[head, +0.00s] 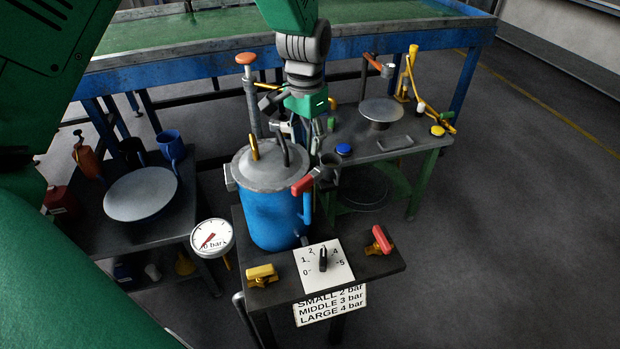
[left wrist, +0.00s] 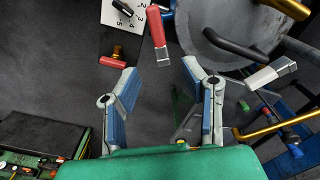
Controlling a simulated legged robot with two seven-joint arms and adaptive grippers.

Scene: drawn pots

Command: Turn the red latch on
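A red-handled lever (head: 303,185) with a grey end sits at the right side of the blue pot's grey lid (head: 262,172). It also shows in the left wrist view (left wrist: 157,30), just beyond and between my fingertips, apart from them. A second red handle (head: 381,240) stands on the small dark table, right of the dial; it also shows in the left wrist view (left wrist: 113,61). I cannot tell which one is the latch. My left gripper (head: 306,150) hangs above the lid's right edge, its fingers (left wrist: 160,75) open and empty. My right gripper is not in view.
The blue pot (head: 268,218) stands behind a numbered dial plate (head: 323,266), a yellow handle (head: 262,275) and a pressure gauge (head: 212,238). Side tables with round plates stand left (head: 141,194) and right (head: 380,110). The floor at right is clear.

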